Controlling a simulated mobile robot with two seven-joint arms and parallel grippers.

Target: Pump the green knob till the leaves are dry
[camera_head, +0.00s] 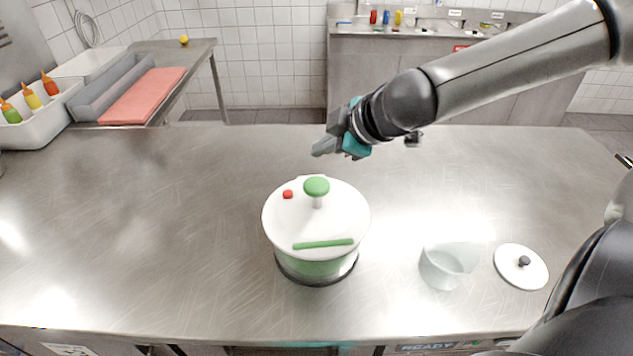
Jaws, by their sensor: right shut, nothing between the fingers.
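The salad spinner (318,232) stands on the steel table, with a white lid and a green-tinted bowl on a dark base ring. Its green knob (316,186) stands up on a pale stem near the back of the lid. A red button (288,194) and a green bar (323,244) are also on the lid. I cannot make out the leaves inside the bowl. My right gripper (318,150) is shut and empty, above and behind the knob and apart from it. My left gripper is not in view.
A clear container (446,266) and a white lid with a dark knob (521,266) lie to the right of the spinner. A white bin (40,118) with several sauce bottles stands at the far left. The table's left half is clear.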

